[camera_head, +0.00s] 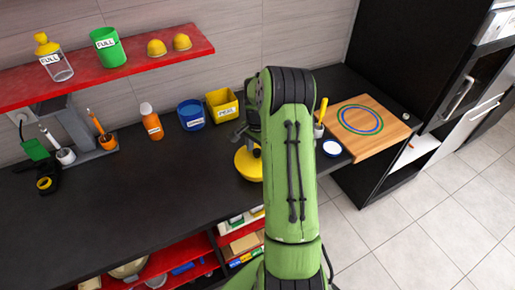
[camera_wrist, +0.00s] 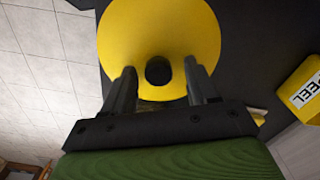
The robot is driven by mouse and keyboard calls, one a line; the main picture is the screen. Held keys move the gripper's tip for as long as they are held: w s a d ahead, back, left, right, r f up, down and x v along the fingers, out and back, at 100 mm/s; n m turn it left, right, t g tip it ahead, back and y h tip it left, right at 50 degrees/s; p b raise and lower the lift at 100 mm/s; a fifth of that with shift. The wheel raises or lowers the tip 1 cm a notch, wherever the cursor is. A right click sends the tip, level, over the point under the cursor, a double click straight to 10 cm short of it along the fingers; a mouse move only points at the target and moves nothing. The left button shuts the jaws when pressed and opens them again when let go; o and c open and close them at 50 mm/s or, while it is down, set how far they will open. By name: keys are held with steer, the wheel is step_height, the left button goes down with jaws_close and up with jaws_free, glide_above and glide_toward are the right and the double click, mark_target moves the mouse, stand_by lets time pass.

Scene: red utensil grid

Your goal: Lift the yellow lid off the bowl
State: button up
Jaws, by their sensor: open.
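The yellow lid (camera_head: 247,165) is on the dark counter in the head view, partly hidden behind my green arm. It fills the upper middle of the wrist view (camera_wrist: 158,30), with a dark round knob (camera_wrist: 158,71) at its centre. My gripper (camera_wrist: 158,85) is open, with one finger on each side of the knob. Whether the fingers touch the knob or lid cannot be told. The bowl under the lid is hidden. In the head view my gripper is mostly hidden behind my arm.
A yellow bin (camera_head: 222,108) and a blue container (camera_head: 191,114) stand behind the lid. An orange bottle (camera_head: 151,122) is further left. A cutting board (camera_head: 362,128) and a small white dish (camera_head: 331,148) lie right of my arm. The counter's left front is clear.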

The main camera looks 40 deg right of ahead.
mark_target(258, 149)
jaws_close()
steer(key=c, duration=0.8)
jaws_free()
jaws_close()
steer(key=shift+r+p, duration=0.65)
steer(key=shift+r, duration=0.4)
steer(key=shift+r+p, duration=1.4)
steer(key=shift+r, duration=0.7)
steer(key=shift+f, duration=0.1)
